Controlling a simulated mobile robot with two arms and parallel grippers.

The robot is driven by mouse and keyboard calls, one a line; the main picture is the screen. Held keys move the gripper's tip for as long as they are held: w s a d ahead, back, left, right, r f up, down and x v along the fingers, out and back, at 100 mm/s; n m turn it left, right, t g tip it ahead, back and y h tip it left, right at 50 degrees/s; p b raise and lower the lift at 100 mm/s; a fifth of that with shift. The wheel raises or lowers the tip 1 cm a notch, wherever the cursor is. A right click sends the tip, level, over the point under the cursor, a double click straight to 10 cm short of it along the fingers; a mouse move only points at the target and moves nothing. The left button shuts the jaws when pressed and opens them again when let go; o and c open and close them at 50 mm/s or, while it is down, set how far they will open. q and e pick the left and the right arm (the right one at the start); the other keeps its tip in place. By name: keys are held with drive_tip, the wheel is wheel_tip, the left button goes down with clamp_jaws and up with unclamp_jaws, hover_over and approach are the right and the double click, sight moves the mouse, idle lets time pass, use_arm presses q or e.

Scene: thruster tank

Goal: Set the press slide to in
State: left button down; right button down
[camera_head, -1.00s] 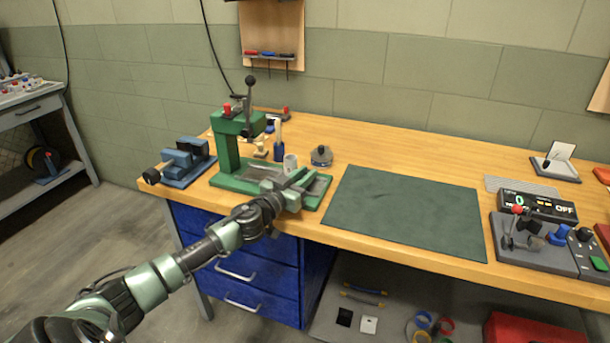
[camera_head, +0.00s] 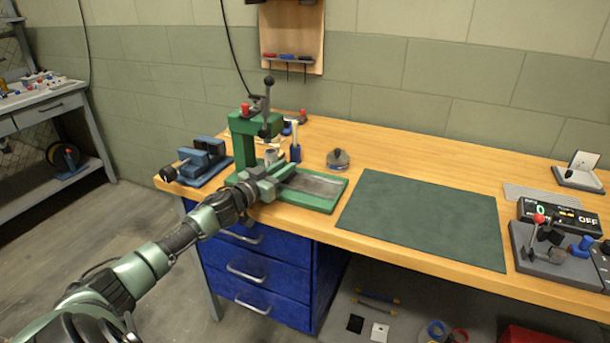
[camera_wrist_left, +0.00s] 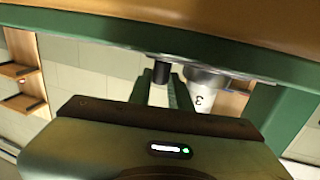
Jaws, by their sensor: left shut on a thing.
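The green press (camera_head: 243,145) stands on the wooden bench, with a dark lever at its top. Its low base has a grey slide track (camera_head: 318,185), bare on the right. My left gripper (camera_head: 266,182) reaches over the front of the base and hides much of the slide. A white cup (camera_head: 270,157) sits just behind it, near the press column. The left wrist view shows the cup (camera_wrist_left: 203,95) marked 3, and a dark knob (camera_wrist_left: 162,72) between my fingers (camera_wrist_left: 161,92), which are shut on it. My right gripper is not in view.
A blue vise (camera_head: 203,160) stands left of the press. A round grey tin (camera_head: 338,160) and a blue bottle (camera_head: 295,145) are behind the base. A dark green mat (camera_head: 425,218) lies clear to the right. A control box (camera_head: 545,250) is at far right.

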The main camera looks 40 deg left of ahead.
use_arm(q)
drive_tip(key=shift+s+a, duration=0.1)
drive_tip(key=shift+a, duration=0.5)
drive_tip(key=c, duration=1.6)
unclamp_jaws()
drive_tip(key=shift+a, duration=0.1)
drive_tip(key=shift+o, duration=0.2)
drive_tip(key=shift+s, duration=0.15)
drive_tip(key=shift+s+f, duration=0.1)
drive_tip(key=shift+s, duration=3.7)
